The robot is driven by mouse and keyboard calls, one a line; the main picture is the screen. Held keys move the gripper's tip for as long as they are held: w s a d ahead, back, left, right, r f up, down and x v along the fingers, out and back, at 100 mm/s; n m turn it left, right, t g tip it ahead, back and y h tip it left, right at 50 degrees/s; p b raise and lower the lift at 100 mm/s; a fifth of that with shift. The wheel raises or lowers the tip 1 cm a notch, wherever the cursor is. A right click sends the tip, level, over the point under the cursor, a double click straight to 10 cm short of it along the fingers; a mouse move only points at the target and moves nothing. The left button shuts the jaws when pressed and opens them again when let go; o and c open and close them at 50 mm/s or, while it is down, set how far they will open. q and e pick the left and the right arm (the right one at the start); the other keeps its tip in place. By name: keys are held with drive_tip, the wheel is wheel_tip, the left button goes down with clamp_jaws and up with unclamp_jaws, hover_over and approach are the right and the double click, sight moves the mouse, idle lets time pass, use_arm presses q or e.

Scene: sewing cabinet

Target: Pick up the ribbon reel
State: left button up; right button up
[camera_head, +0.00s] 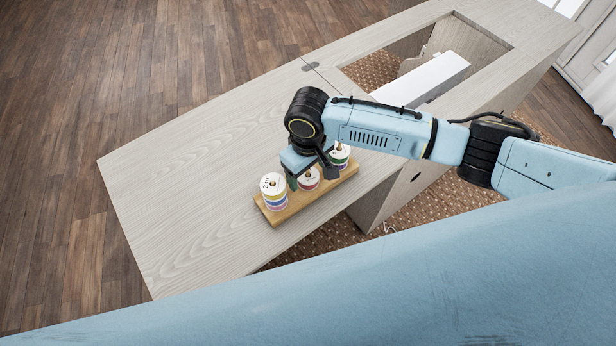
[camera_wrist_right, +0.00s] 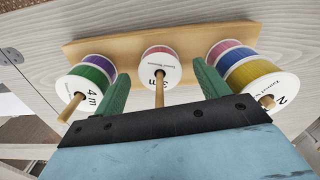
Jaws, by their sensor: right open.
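Ribbon reels stand in three stacks on pegs of a wooden holder (camera_head: 281,216), which lies on the cabinet top. The middle reel (camera_head: 308,179) is a single pink one with a white label; it also shows in the right wrist view (camera_wrist_right: 160,66). My right gripper (camera_head: 309,186) is open, its green fingers (camera_wrist_right: 160,84) pointing down on either side of the middle peg, close to this reel. A taller stack (camera_head: 273,192) is at the left in the head view. Another stack (camera_head: 341,156) is at the right, partly hidden by the gripper. My left gripper is out of view.
The pale wooden cabinet top (camera_head: 190,170) is clear to the left of the holder. A rectangular opening with a white block (camera_head: 425,80) lies behind my right arm. The neighbouring stacks stand close outside the fingers.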

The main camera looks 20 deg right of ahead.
drive_tip(key=shift+f, duration=0.45)
drive_tip(key=c, duration=1)
drive_tip(key=shift+r, duration=0.1)
drive_tip(key=shift+c, duration=0.2)
wheel_tip(320, 180, up, 18)
drive_tip(key=p, duration=0.3)
